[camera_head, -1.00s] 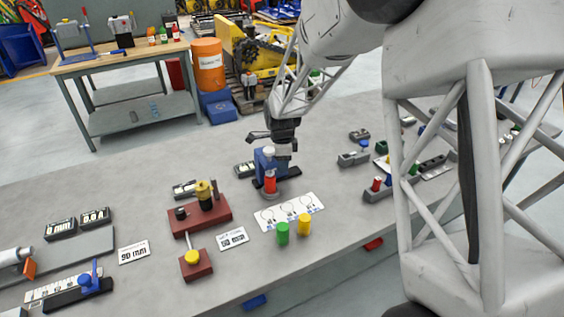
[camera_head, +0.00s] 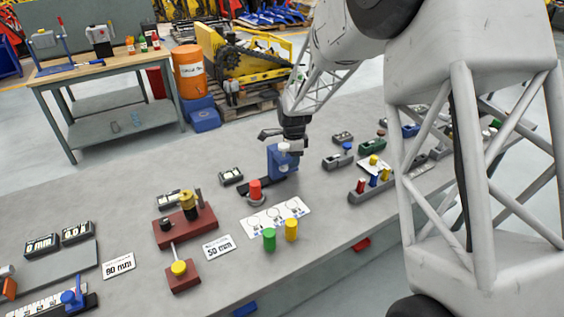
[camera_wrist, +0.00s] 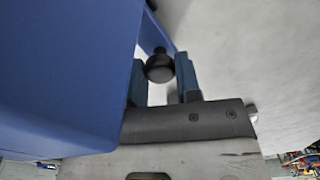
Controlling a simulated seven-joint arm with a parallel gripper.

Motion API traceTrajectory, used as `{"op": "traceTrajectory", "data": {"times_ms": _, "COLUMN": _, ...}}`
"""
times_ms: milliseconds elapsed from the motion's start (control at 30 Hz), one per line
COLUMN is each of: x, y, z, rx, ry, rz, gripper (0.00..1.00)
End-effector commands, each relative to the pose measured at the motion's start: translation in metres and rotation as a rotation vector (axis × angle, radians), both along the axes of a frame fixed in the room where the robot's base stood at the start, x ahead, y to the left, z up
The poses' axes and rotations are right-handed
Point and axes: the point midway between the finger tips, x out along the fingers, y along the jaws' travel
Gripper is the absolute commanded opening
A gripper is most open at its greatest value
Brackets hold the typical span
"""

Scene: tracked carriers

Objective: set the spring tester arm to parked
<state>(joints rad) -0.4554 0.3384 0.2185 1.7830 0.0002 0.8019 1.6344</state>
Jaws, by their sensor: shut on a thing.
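The spring tester has a blue arm body (camera_head: 282,163) with a white round part (camera_head: 284,147) on its front, over a dark rail (camera_head: 250,191). A red cylinder (camera_head: 255,187) stands on a grey round seat at the rail's left part; the blue body is to its right, apart from it. My gripper (camera_head: 290,146) is down at the top of the blue body. In the wrist view the blue body (camera_wrist: 60,70) fills the left, and a black round knob (camera_wrist: 159,68) sits between the two fingers of my gripper (camera_wrist: 162,85), which is shut on it.
In front are a white plate with circles (camera_head: 262,222), a green cylinder (camera_head: 269,240) and a yellow cylinder (camera_head: 291,230). A dark red fixture (camera_head: 190,232) stands left.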

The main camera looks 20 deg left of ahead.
Motion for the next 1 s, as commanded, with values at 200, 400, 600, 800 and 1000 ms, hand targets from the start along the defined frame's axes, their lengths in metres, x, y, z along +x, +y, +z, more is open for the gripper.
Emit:
{"op": "traceTrajectory", "data": {"times_ms": 200, "x": 0.0037, "y": -0.0039, "z": 0.0001, "rx": -0.001, "ry": -0.001, "rz": 0.001, "gripper": 0.0}}
{"op": "traceTrajectory", "data": {"times_ms": 400, "x": 0.0045, "y": -0.0044, "z": 0.0004, "rx": 0.0, "ry": -0.002, "rz": 0.0, "gripper": 0.39}}
{"op": "traceTrajectory", "data": {"times_ms": 600, "x": 0.0036, "y": -0.0035, "z": 0.0003, "rx": -0.001, "ry": -0.001, "rz": 0.001, "gripper": 0.57}}
{"op": "traceTrajectory", "data": {"times_ms": 800, "x": 0.0031, "y": -0.0031, "z": 0.0005, "rx": 0.0, "ry": -0.001, "rz": 0.001, "gripper": 0.57}}
{"op": "traceTrajectory", "data": {"times_ms": 1000, "x": 0.0033, "y": -0.0027, "z": 0.0086, "rx": 0.001, "ry": -0.002, "rz": 0.001, "gripper": 0.57}}
